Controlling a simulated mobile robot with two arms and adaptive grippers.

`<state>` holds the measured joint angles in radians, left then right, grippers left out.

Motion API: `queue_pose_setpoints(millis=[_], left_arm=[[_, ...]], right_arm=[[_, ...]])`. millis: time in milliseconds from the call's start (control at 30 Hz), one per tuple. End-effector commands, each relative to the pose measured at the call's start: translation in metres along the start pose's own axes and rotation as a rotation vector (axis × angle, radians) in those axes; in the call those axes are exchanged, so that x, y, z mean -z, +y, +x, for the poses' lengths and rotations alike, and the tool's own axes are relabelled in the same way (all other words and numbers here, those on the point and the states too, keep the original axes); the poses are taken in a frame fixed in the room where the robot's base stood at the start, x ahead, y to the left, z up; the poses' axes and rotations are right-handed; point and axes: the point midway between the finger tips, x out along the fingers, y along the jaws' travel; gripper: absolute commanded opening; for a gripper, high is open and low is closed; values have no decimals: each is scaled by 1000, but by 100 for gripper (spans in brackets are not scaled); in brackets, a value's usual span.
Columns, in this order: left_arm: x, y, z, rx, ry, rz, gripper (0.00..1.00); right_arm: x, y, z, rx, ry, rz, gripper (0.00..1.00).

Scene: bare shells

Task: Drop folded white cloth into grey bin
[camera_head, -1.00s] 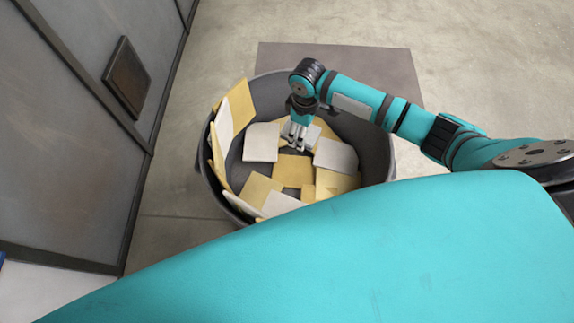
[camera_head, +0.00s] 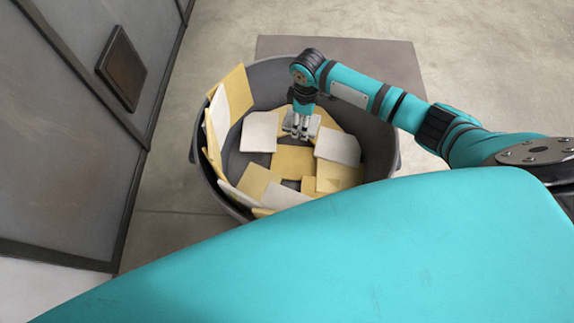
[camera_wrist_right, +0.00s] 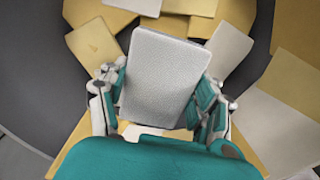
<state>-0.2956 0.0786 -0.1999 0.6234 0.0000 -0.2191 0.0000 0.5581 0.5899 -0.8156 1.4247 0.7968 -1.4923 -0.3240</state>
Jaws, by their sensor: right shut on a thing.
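My right gripper (camera_head: 301,132) reaches down inside the grey bin (camera_head: 374,142). It is shut on a folded white cloth (camera_wrist_right: 160,78); in the right wrist view the gripper (camera_wrist_right: 160,98) has a finger at each long side of it. In the head view only a small part of this cloth (camera_head: 314,122) shows behind the fingers. It is over the bin's contents; whether it touches them I cannot tell. My left gripper is not in view.
Several yellow cloths (camera_head: 294,160) and white cloths (camera_head: 338,146) lie in the bin, some leaning on its left wall. A metal wall with a dark panel (camera_head: 121,68) stands at the left. A brown mat (camera_head: 388,60) lies behind the bin, with open floor beyond.

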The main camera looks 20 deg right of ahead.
Motion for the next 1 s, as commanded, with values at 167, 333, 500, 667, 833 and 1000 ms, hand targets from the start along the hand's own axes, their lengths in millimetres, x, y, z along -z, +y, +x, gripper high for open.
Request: queue_pose_setpoints(millis=[167, 333, 500, 667, 833, 1000], left_arm=[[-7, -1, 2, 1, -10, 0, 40], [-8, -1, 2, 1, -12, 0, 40], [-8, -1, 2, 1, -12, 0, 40], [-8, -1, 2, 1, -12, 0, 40], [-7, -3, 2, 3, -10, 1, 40], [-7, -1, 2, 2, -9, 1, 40]], right_arm=[[0, 0, 1, -1, 0, 0, 34], [0, 0, 1, -1, 0, 0, 70], [0, 0, 1, -1, 0, 0, 92], [0, 0, 1, 0, 0, 0, 92], [0, 0, -2, -1, 1, 0, 92], [1, 1, -24, -3, 2, 0, 92]])
